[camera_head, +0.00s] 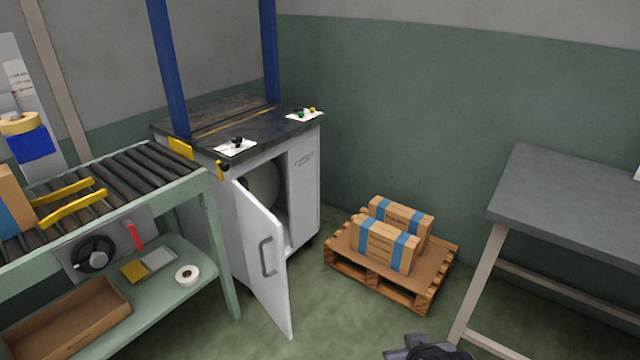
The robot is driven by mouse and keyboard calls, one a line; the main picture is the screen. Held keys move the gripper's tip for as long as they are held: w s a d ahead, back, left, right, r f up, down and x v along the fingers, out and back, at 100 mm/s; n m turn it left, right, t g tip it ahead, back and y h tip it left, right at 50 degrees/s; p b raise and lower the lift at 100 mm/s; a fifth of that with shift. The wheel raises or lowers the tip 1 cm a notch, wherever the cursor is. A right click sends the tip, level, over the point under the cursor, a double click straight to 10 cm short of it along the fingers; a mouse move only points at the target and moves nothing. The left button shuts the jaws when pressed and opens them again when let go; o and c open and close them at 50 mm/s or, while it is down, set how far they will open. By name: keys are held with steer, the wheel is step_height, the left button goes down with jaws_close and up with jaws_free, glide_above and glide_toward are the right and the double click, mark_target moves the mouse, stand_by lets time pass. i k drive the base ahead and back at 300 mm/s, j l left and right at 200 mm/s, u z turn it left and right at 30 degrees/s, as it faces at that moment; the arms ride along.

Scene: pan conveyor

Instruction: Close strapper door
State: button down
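The strapper (305,195) is a white cabinet with a dark worktop (240,115) and a blue arch rising from it. Its white door (262,262) stands open, swung out toward me, with a grey bar handle (267,257) on the face I see. A round pale reel (262,185) shows in the opening behind the door. My gripper (430,350) seems to be the dark and grey shape cut off by the bottom edge, right of the door and apart from it. Its fingers cannot be made out.
A green roller conveyor (210,180) with a lower shelf stands left of the door. A wooden pallet (375,280) with two blue-strapped boxes (385,245) sits right of the strapper. A grey table (570,200) is at the right. Green floor between door and pallet is clear.

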mark_target(262, 234)
steer(key=i+j+z, duration=0.3)
steer(key=i+j, duration=0.15)
steer(key=j, duration=0.15)
steer(key=i+j+z, duration=0.2)
steer(key=j, duration=0.15)
